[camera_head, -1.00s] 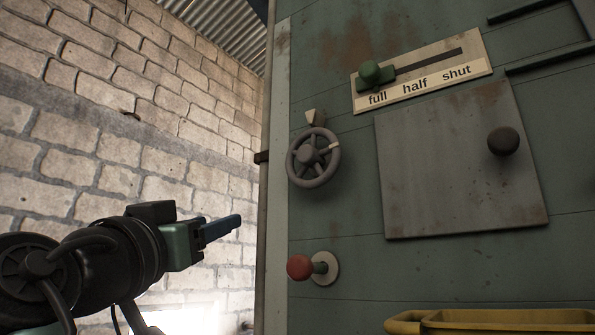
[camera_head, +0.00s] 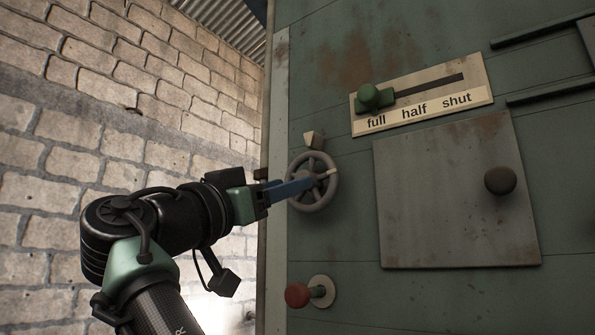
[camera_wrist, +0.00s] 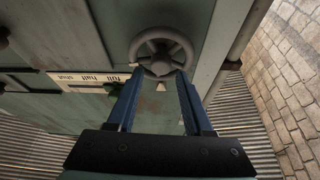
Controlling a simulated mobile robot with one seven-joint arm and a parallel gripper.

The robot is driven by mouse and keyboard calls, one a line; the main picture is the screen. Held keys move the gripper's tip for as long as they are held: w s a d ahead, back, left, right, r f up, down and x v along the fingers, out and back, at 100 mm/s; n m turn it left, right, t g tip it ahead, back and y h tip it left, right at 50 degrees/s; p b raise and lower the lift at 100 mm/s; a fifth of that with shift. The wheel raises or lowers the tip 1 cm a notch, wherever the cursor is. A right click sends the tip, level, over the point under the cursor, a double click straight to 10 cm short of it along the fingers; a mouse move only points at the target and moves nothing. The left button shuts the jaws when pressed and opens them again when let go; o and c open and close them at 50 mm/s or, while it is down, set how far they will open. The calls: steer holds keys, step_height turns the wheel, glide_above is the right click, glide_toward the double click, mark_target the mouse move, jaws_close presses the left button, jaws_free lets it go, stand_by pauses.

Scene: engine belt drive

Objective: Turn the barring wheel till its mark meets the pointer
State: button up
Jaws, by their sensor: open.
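The grey barring wheel (camera_head: 313,203) is a spoked handwheel on the left part of the green panel. Its pale mark (camera_head: 326,174) shows on the upper right of the wheel. The pale pointer (camera_head: 313,139) is fixed above the wheel's top, apart from the mark. My gripper (camera_head: 312,182) overlaps the wheel in the head view, and its blue fingers hide part of the hub and left rim. In the wrist view the wheel (camera_wrist: 161,50) lies beyond the open fingertips, with its lower rim near them. I cannot tell whether they touch it.
A green slider knob (camera_head: 369,96) stands at "full" on its label plate. A red knob (camera_head: 297,295) sticks out below the wheel. A grey door (camera_head: 440,200) with a dark knob (camera_head: 500,180) is to the right. A brick wall (camera_head: 50,130) is at left.

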steer(key=shift+p+x, duration=1)
steer(key=shift+x, duration=0.9)
steer(key=shift+a, duration=0.1)
jaws_close()
